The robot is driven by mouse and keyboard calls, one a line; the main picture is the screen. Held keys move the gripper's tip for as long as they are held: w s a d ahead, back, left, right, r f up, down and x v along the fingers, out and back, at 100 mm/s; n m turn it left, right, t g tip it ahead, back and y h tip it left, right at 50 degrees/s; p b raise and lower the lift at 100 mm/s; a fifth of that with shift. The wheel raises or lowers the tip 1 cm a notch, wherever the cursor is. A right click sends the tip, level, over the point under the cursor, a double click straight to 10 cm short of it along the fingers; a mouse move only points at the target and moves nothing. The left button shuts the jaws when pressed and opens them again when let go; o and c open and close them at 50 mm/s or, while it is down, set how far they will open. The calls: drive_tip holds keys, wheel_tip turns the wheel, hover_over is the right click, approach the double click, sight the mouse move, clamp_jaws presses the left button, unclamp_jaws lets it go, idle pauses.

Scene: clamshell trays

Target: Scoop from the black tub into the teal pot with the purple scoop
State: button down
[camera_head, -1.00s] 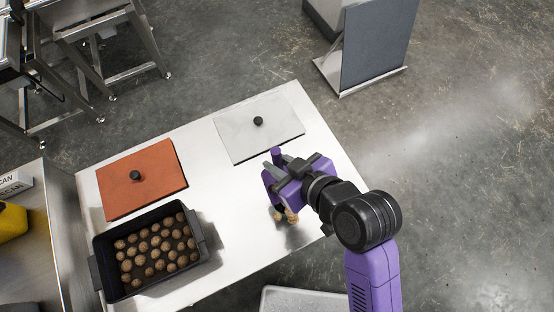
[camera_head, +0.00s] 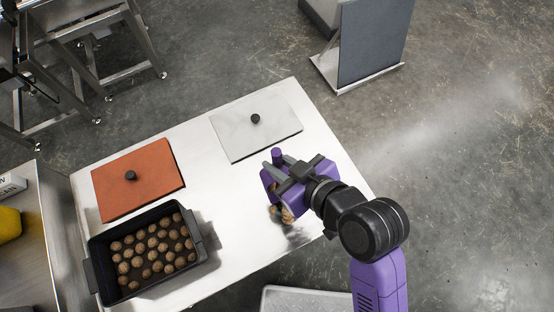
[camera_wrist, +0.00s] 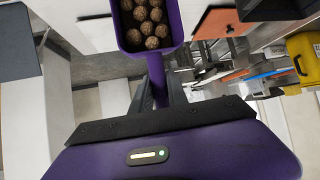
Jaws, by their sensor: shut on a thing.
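My gripper (camera_head: 277,166) is shut on the purple scoop (camera_wrist: 148,64) and holds it over the right part of the table. In the wrist view the scoop's bowl holds several brown balls (camera_wrist: 150,25). In the head view my gripper hides most of the scoop, and a few balls (camera_head: 287,214) show below it. The black tub (camera_head: 202,238) stands at the table's near left, with several brown balls on its floor. It is well to the left of my gripper. I see no teal pot in either view.
An orange lid (camera_head: 160,182) with a dark knob lies behind the tub. A pale grey lid (camera_head: 278,128) lies farther back, behind my gripper. The steel table (camera_head: 225,190) is bare between tub and gripper. A yellow item (camera_head: 8,224) sits on the left counter.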

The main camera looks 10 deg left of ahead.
sight(278, 162)
drive_tip(key=shift+s+d+r+t+y+b, duration=0.1)
drive_tip(key=shift+s+d+t+y+b, duration=0.5)
drive_tip(key=shift+b, duration=1.1)
idle(0.7)
drive_tip(key=shift+s+a+r, duration=0.1)
drive_tip(key=shift+r, duration=0.05)
wheel_tip(278, 162, up, 4)
drive_tip(key=p, duration=0.4)
idle(0.9)
